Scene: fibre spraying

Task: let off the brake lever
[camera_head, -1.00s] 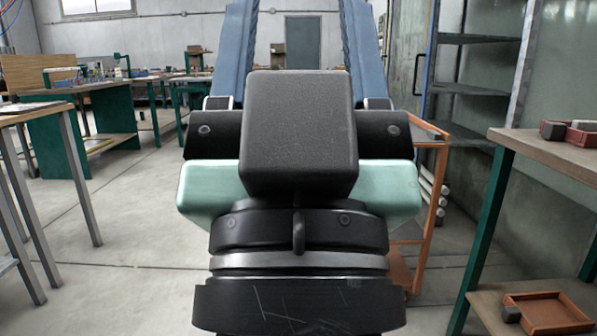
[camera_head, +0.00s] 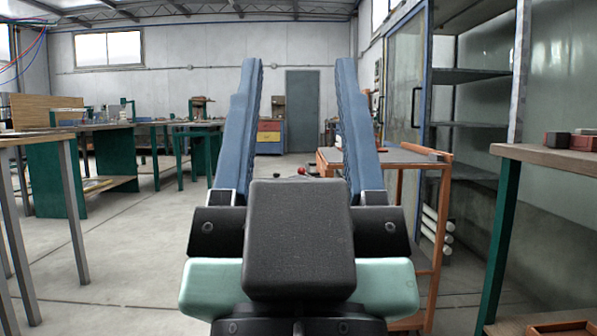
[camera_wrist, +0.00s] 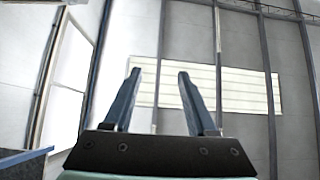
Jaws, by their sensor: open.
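My gripper (camera_head: 299,66) stands in the middle of the head view, its two blue fingers wide apart and pointing up and away from me. Nothing is between them. In the wrist view my gripper (camera_wrist: 159,74) is also open, facing a wall and a pale panel. A small red ball (camera_head: 301,171) shows low between the fingers, just above the black body of my gripper and far beyond it. I cannot tell whether it belongs to the brake lever. No lever is clearly seen; my gripper hides what lies behind it.
An orange-framed cart (camera_head: 408,157) with a grey top stands close on the right. A wooden-topped bench (camera_head: 560,154) is at the right edge. Green workbenches (camera_head: 55,167) stand on the left. Open floor (camera_head: 130,240) lies left of my gripper.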

